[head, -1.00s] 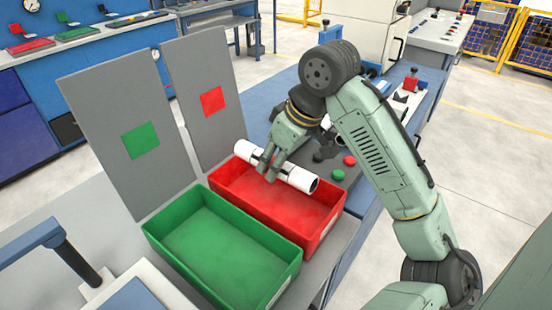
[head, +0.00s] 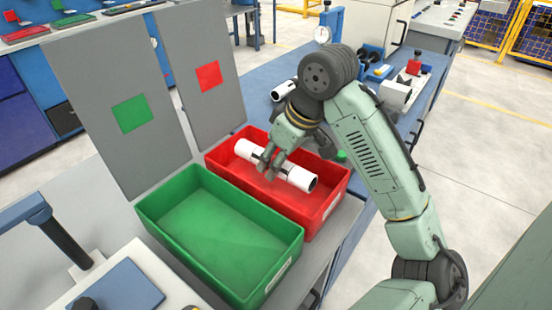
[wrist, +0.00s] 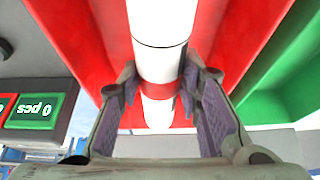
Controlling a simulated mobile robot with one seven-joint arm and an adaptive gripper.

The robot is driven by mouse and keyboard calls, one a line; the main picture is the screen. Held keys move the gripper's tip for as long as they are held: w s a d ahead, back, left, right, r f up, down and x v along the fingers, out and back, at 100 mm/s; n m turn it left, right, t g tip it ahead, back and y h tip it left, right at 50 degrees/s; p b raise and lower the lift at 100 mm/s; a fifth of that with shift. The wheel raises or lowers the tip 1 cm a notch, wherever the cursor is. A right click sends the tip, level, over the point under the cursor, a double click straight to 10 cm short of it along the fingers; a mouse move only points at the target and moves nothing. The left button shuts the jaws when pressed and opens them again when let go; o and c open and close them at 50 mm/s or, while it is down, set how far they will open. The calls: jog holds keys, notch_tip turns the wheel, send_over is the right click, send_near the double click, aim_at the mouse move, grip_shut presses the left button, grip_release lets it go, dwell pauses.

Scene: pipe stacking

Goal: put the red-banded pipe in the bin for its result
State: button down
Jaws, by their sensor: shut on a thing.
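A white pipe (head: 300,179) with thin dark rings is in my gripper (head: 265,170). In the head view it lies over the red bin (head: 328,207), near rim height, sloping down to the right. In the wrist view the pipe (wrist: 160,25) runs between my two fingers (wrist: 162,105), which close on its sides, with red bin walls on both sides. Whether the pipe touches the bin cannot be told.
An empty green bin (head: 222,242) stands directly beside the red one. Grey upright panels with a green square (head: 132,114) and a red square (head: 209,77) stand behind the bins. Another white pipe (head: 283,90) lies on the blue bench behind.

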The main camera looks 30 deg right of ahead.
jog(key=shift+f, duration=0.1)
dwell(0.5)
jog(key=c, duration=1.1)
grip_release()
jog(key=v, duration=1.2)
